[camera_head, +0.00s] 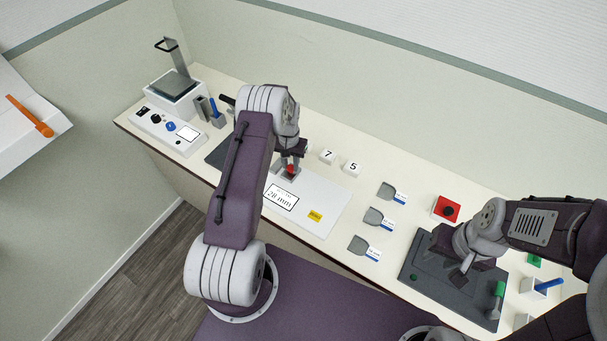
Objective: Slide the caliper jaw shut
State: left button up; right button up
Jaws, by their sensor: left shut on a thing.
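My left gripper (290,172) is low over the white board (322,195) in the middle of the counter. It is shut on a small red piece (291,169), which looks like the caliper's sliding jaw. The rest of the caliper is hidden behind my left arm and gripper. The board carries a display reading "28 mm" (281,197) and a yellow label (315,215). My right gripper (466,266) is over the dark grey tray (420,272) at the right; its fingers are too small to read.
White number blocks (327,156) stand behind the board. Several grey tools with blue-marked tags (373,216) lie to its right. A red block with a black knob (447,208) stands near the tray. A scale-like device (177,90) and a control box (168,130) are at the far left.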

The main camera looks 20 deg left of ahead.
pick_arm(q)
jog(key=shift+w+a+b, duration=0.15)
jog(key=shift+a+b, duration=0.15)
jog(key=shift+a, duration=0.95)
jog(key=shift+w+d+r, duration=0.1)
jog(key=o, duration=1)
jog(key=shift+a, duration=0.25)
pick_arm(e)
jog(key=shift+s+a+f, duration=0.1)
jog(key=shift+a+f, duration=0.05)
jog(key=shift+f, duration=0.45)
pick_arm(q)
jog(key=shift+d, duration=0.1)
notch_tip(320, 180, up, 9)
jog(key=b, duration=0.2)
jog(key=shift+b, duration=0.35)
pick_arm(e)
notch_tip(320, 180, down, 3)
jog(key=shift+r, duration=0.1)
